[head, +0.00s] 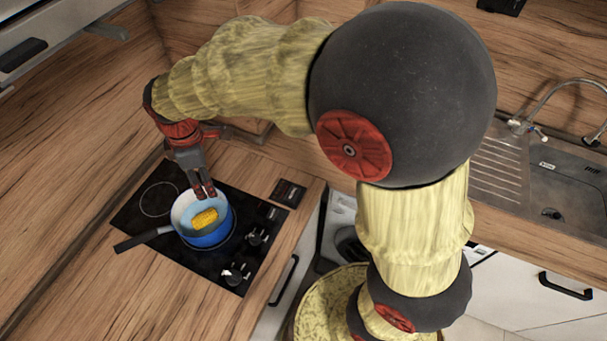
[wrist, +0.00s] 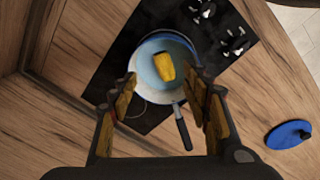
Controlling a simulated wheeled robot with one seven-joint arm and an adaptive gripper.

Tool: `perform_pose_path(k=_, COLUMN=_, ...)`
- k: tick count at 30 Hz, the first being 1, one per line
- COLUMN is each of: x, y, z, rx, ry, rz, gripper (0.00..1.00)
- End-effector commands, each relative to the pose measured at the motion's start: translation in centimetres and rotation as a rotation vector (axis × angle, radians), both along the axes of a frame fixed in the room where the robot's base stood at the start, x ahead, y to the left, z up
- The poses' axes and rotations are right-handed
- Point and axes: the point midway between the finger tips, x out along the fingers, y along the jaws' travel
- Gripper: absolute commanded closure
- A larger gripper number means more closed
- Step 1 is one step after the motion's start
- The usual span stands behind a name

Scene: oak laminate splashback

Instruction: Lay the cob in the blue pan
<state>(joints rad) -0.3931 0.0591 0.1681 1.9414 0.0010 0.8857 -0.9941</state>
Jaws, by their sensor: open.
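The yellow cob (head: 205,218) lies inside the blue pan (head: 212,238), on the pan's floor. The pan stands on the black hob with its dark handle pointing left in the head view. The cob (wrist: 165,67) and the pan (wrist: 186,58) also show in the wrist view, with the cob lying apart from the fingers. My gripper (head: 204,191) is above the pan's back rim in the head view. In the wrist view my gripper (wrist: 163,88) is open, with nothing between its fingers.
The black hob (head: 137,221) has knobs along its right side. A blue lid-like disc (wrist: 289,134) with a dark knob lies on the wooden worktop in the wrist view. A sink (head: 560,190) with a tap is at the right. Wooden walls stand behind and left of the hob.

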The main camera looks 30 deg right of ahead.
Motion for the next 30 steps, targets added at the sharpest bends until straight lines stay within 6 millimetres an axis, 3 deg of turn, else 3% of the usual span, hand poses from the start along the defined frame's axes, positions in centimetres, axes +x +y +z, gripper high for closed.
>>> perform_pose_path(k=1, x=-0.8, y=-2.0, z=2.1, rx=0.018, ry=-0.03, rz=-0.093, gripper=0.52)
perform_pose_path(k=3, x=-2.1, y=-4.3, z=4.3, rx=0.043, ry=-0.061, rz=-0.222, gripper=0.52)
perform_pose_path(k=12, x=-9.5, y=-12.8, z=10.5, rx=0.171, ry=-0.191, rz=-0.766, gripper=0.52)
perform_pose_path(k=21, x=-16.9, y=-17.9, z=12.1, rx=0.316, ry=-0.294, rz=-1.217, gripper=0.52)
perform_pose_path(k=30, x=-18.9, y=-18.9, z=12.0, rx=0.365, ry=-0.32, rz=-1.349, gripper=0.52)
